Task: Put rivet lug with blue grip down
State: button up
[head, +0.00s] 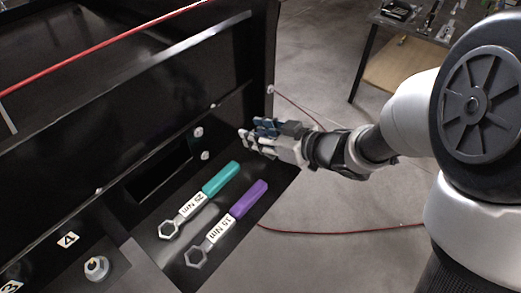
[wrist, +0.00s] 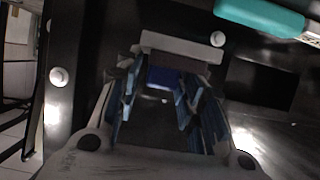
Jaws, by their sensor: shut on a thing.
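My gripper (head: 262,140) is above the far right end of the black tray, past the ends of the teal and purple tools. It is shut on the rivet lug with the blue grip; the blue grip (wrist: 165,78) shows between the fingers in the wrist view. Most of the tool is hidden by the fingers. In the wrist view my gripper (wrist: 158,100) points toward a dark wall, and a pale bar crosses beyond the blue grip.
A metal fitting (head: 96,268) stands near label 4.

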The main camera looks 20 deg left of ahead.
aim_at(259, 163)
notch_tip(259, 163, down, 8)
jog(key=b, duration=0.3)
jog(key=shift+f, duration=0.2)
jog(key=shift+f, duration=0.2)
jog(key=o, duration=1.2)
jog(key=shift+o, duration=0.2)
jog(key=shift+d+r, duration=0.15)
jog(key=shift+r, duration=0.15)
jog(key=p+v, duration=0.4)
jog(key=v, duration=0.7)
jog(key=shift+s+d, duration=0.15)
jog(key=shift+d, duration=0.2)
